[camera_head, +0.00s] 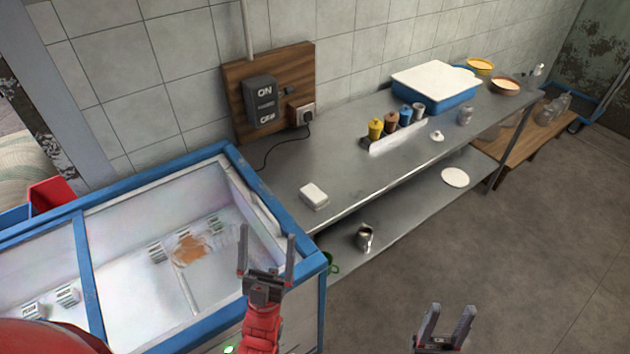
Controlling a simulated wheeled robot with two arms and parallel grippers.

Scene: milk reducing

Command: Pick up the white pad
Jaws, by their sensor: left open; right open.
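A small white block-like pad (313,196) lies on the near left end of the steel table (345,170). My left gripper (267,236) is open and empty. In the picture it is in front of the blue-rimmed freezer's right edge, below and left of the pad and apart from it. My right gripper (452,310) is open and empty at the bottom edge, over the grey floor in the picture and farther from the pad.
The open freezer (130,258) stands left of the table. Several coloured containers and a blue tub with a white lid (435,80) stand farther back. A metal jug (364,237) is on the lower shelf.

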